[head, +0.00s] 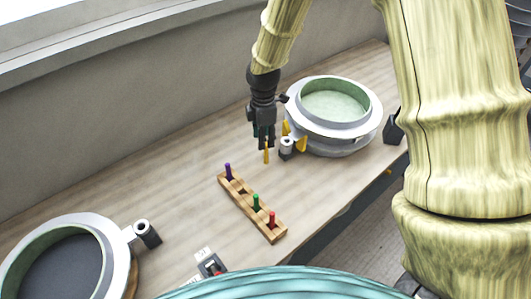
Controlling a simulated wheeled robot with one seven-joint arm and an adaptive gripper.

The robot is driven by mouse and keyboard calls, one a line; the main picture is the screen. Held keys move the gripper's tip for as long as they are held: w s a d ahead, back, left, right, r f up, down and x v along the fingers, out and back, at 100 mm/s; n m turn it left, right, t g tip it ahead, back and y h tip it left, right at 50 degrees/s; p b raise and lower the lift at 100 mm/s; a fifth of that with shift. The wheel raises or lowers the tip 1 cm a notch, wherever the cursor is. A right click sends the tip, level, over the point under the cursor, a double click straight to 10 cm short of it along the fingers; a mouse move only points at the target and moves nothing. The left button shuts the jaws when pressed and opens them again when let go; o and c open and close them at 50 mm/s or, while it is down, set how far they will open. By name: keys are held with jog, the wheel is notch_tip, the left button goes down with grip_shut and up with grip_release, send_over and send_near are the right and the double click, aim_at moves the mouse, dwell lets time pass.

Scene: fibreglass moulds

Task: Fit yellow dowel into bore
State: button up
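My gripper (266,146) points down over the table, just left of the round mould at the back right. It is shut on the yellow dowel (267,157), which hangs roughly upright below the fingertips; its upper part is hidden between them. A short grey-white cylinder with a dark bore in its top (287,146) stands at the near left side of that mould (330,131), right of the dowel and apart from it. A similar cylinder with a bore (142,226) is attached to the large mould (107,270) at the lower left.
A wooden peg rack (270,233) holds a purple dowel (228,171), a green dowel (256,202) and a red dowel (272,219). Yellow tabs (301,144) flank the back mould's bored cylinder. A small grey and dark device (210,265) lies in front. The table's left middle is clear.

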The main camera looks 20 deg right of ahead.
aim_at(266, 163)
jog(key=shift+f+p, duration=0.3)
jog(key=shift+f, duration=1.3)
jog(key=shift+d+f+p, duration=0.2)
jog(key=shift+f+p, duration=0.25)
jog(key=shift+f, duration=0.35)
jog(key=shift+d+f+p, duration=0.2)
jog(key=shift+f+p, duration=0.25)
jog(key=shift+f, duration=0.35)
jog(key=shift+w+f, duration=0.1)
jog(key=shift+f, duration=0.9)
grip_shut()
